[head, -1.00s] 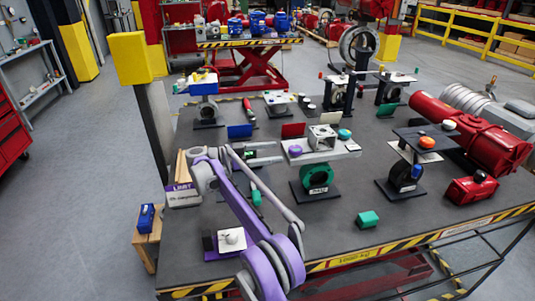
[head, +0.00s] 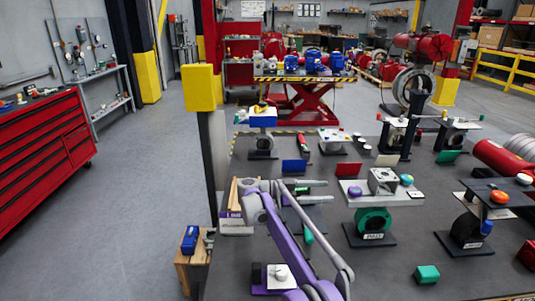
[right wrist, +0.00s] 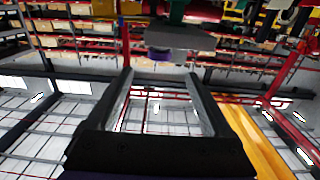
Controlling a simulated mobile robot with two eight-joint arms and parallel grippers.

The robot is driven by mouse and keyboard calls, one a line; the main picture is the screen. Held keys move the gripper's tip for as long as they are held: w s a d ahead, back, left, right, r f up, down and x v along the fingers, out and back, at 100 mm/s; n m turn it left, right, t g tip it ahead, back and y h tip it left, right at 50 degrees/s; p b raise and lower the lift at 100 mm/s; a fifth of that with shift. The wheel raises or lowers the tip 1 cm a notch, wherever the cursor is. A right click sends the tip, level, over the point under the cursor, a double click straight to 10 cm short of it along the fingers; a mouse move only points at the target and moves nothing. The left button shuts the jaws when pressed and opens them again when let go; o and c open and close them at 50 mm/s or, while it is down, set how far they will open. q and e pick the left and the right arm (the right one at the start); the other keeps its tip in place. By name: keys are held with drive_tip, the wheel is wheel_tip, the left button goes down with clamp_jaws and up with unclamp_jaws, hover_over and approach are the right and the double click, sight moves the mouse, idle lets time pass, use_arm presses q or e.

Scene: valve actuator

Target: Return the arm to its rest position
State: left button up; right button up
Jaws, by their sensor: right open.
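My right arm is purple and grey and reaches up from the bottom of the head view. Its gripper (head: 326,191) is just left of a grey plate (head: 404,194) on a green valve body (head: 373,220). Its two fingers are apart, with nothing between them. The right wrist view also shows the open fingers (right wrist: 163,78) with an empty gap. A plate with a purple knob (right wrist: 160,53) appears beyond the fingertips there. My left gripper is in neither view.
The dark table (head: 385,268) carries several valve stands, a green block (head: 427,273) and a white plate with a knob (head: 282,276). A yellow-topped post (head: 199,88) and a blue item (head: 190,239) stand at left. The floor left of them is clear.

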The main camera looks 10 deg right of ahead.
drive_tip(key=w+d+r+n+t+h, duration=0.1)
drive_tip(key=w+r+n+t+h, duration=0.2)
drive_tip(key=r+t, duration=0.65)
drive_tip(key=w+a+r+n+t+y, duration=0.2)
drive_tip(key=a+r+n+t+y, duration=0.75)
drive_tip(key=t, duration=0.35)
drive_tip(key=s+a+f+n+g+y, duration=0.35)
drive_tip(key=s+a+f+y, duration=0.2)
drive_tip(key=s+f, duration=0.35)
drive_tip(key=s+a+f+n+g+y, duration=0.2)
drive_tip(key=s+a+f+n+y, duration=0.3)
drive_tip(key=s+f+y, duration=0.35)
drive_tip(key=s+d+f+g+h, duration=0.1)
drive_tip(key=s+d+f+g, duration=0.1)
drive_tip(key=s+f, duration=0.7)
drive_tip(key=s+d+f+g+h, duration=0.1)
drive_tip(key=s+f+g, duration=0.4)
drive_tip(key=s+f, duration=0.5)
drive_tip(key=s+h, duration=0.1)
drive_tip(key=s, duration=0.3)
drive_tip(key=shift+s+d, duration=0.35)
drive_tip(key=shift+s, duration=0.05)
